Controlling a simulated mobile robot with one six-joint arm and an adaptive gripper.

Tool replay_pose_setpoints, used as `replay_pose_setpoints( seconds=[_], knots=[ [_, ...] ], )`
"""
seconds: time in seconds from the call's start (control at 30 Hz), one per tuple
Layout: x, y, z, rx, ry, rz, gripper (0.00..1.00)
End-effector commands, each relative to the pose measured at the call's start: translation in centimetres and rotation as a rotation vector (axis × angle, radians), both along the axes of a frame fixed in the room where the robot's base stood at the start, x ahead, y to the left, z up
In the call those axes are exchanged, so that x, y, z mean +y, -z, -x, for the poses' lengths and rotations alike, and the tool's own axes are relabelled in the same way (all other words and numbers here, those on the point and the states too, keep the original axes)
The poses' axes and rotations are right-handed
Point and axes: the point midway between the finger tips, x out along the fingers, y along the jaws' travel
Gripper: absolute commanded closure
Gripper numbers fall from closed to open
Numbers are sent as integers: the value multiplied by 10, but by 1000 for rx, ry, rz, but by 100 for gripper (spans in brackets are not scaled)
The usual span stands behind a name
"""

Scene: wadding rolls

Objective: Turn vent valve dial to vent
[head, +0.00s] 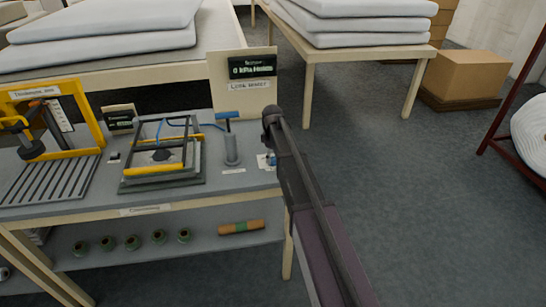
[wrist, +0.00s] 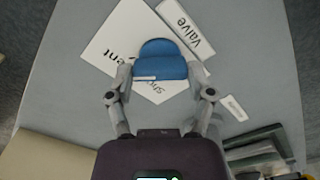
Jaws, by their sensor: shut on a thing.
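The blue vent valve dial (wrist: 160,58) stands over a white plate (wrist: 105,45) in the wrist view. My gripper (wrist: 161,73) has one finger on each side of the dial, shut on it. A short white mark (wrist: 145,78) shows on the dial's near edge, left of its middle. The plate reads "Shut" just below the dial and what looks like "Vent" to its left, both partly covered. A label (wrist: 187,28) beside it ends in "Valve". In the head view, the dial (head: 271,159) is a small blue patch at the bench's right end, mostly hidden by my arm.
A grey pump with a blue handle (head: 231,145) stands left of the dial. Further left are a black frame with a yellow bar (head: 155,169) and a yellow rig (head: 95,110). A display board (head: 250,100) stands behind.

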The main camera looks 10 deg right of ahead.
Motion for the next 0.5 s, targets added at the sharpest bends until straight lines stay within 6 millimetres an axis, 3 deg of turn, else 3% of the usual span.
replay_pose_setpoints(
  seconds=[0.37,0.4,0.5],
  knots=[
    [0,0,1,2,11,-1,79],
    [0,0,1,2,11,-1,26],
    [0,0,1,2,10,-1,0]
  ],
)
